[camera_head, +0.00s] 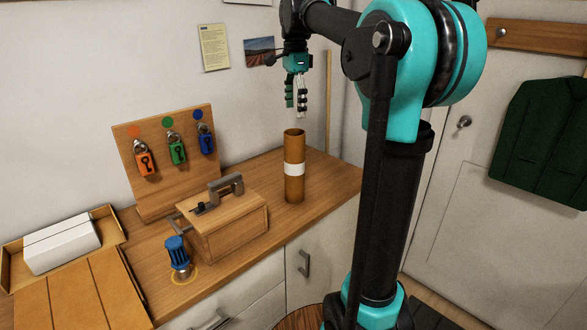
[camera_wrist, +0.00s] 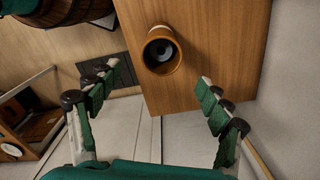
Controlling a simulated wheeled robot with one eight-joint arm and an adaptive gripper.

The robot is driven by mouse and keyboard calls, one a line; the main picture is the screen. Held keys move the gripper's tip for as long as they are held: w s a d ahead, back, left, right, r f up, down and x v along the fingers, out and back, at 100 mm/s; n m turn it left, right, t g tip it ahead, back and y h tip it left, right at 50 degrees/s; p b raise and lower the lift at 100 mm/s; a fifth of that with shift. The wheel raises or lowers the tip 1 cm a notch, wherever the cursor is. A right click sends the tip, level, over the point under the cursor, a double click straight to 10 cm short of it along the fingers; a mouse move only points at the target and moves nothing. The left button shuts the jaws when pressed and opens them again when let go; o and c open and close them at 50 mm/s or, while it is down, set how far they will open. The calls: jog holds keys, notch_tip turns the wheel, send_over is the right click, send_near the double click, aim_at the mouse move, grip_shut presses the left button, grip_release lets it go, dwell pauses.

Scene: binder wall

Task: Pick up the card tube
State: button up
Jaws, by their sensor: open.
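The card tube (camera_head: 294,180) stands upright on the wooden counter, brown with a white band around its middle. In the wrist view I look down at its open round end (camera_wrist: 162,53), which lies beyond the fingertips and a little above the midpoint between them. My gripper (camera_head: 296,104) hangs above the tube in the head view, fingers pointing down. It is open and empty, its green fingers (camera_wrist: 160,78) spread wide apart in the wrist view. A gap shows between fingertips and tube top, so they do not touch.
A wooden box (camera_head: 240,227) with a grey handle stands left of the tube on the counter (camera_head: 332,180). A blue-handled stamp-like object (camera_head: 177,254) is in front. The counter right of the tube is clear.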

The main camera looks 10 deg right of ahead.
aim_at(295, 152)
notch_tip(295, 152, down, 16)
jog(key=shift+w+r, duration=0.1)
jog(key=shift+r, duration=0.15)
grip_shut()
dwell(0.8)
